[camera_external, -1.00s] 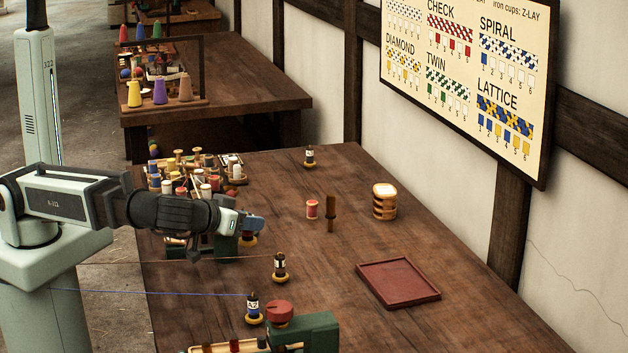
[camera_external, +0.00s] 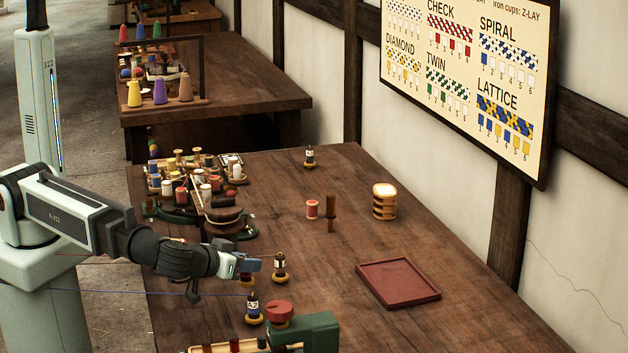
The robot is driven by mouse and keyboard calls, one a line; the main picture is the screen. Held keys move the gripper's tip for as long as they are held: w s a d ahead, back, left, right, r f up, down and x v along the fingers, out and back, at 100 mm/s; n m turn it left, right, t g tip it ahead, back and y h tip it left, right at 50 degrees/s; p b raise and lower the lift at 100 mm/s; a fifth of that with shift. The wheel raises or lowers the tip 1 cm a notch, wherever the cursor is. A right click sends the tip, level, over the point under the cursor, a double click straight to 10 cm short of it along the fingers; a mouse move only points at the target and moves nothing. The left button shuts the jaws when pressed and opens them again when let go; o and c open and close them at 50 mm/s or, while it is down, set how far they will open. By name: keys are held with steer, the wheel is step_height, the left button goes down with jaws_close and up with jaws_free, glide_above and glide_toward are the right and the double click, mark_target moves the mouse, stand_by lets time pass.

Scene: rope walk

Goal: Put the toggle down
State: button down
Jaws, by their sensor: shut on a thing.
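My gripper (camera_external: 249,267) is shut on a small dark toggle with a yellow foot (camera_external: 246,281), at the left side of the bench. The fingers hide most of the toggle. I cannot tell whether its foot touches the wood. A similar labelled toggle (camera_external: 280,266) stands upright just to the right of my gripper. Another labelled toggle (camera_external: 253,308) stands upright in front of it, with a blue thread running to it from the left. A further toggle (camera_external: 309,156) stands alone at the back of the bench.
A green block with a red knob (camera_external: 280,312) stands at the front. A rack crowded with spools (camera_external: 190,180) fills the back left. A red spool (camera_external: 312,209), a wooden peg (camera_external: 331,218), a ringed stack (camera_external: 384,202) and a red tray (camera_external: 398,283) stand right. Bare wood lies mid-bench.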

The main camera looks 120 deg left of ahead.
mark_target(240, 283)
steer(key=shift+f, duration=2.55)
steer(key=shift+f, duration=0.15)
steer(key=c, duration=0.9)
jaws_free()
steer(key=shift+o, duration=0.2)
steer(key=shift+d+r, duration=0.2)
steer(key=shift+r, duration=0.05)
steer(key=v, duration=1.1)
steer(key=shift+d, duration=0.25)
steer(key=shift+s+r, duration=0.1)
steer(key=shift+r, duration=0.05)
